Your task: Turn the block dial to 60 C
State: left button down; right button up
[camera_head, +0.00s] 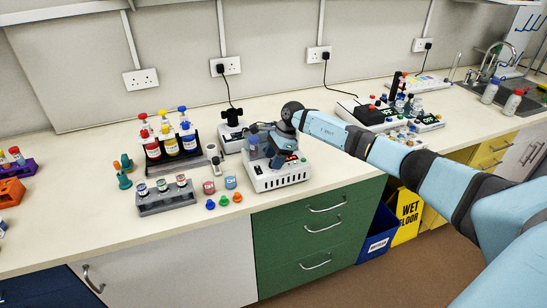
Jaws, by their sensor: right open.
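A white block heater (268,184) with slots along its front stands near the front edge of the bench, above the green drawers. My right arm reaches in from the right, and my right gripper (281,160) points down over the top of this heater. The gripper is open; I cannot tell whether its fingers touch anything. The dial and its marks are too small or hidden behind the gripper to make out, so its setting cannot be read. My left gripper is not in view.
A rack of coloured bottles (171,149), a grey rack of small jars (166,198) and loose coloured caps (223,200) stand left of the heater. Another white device (232,131) is close behind it. More equipment (368,115) and a sink stand to the right.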

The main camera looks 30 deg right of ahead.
jog(key=shift+a+f, duration=0.1)
jog(key=shift+f, duration=0.25)
jog(key=c, duration=0.9)
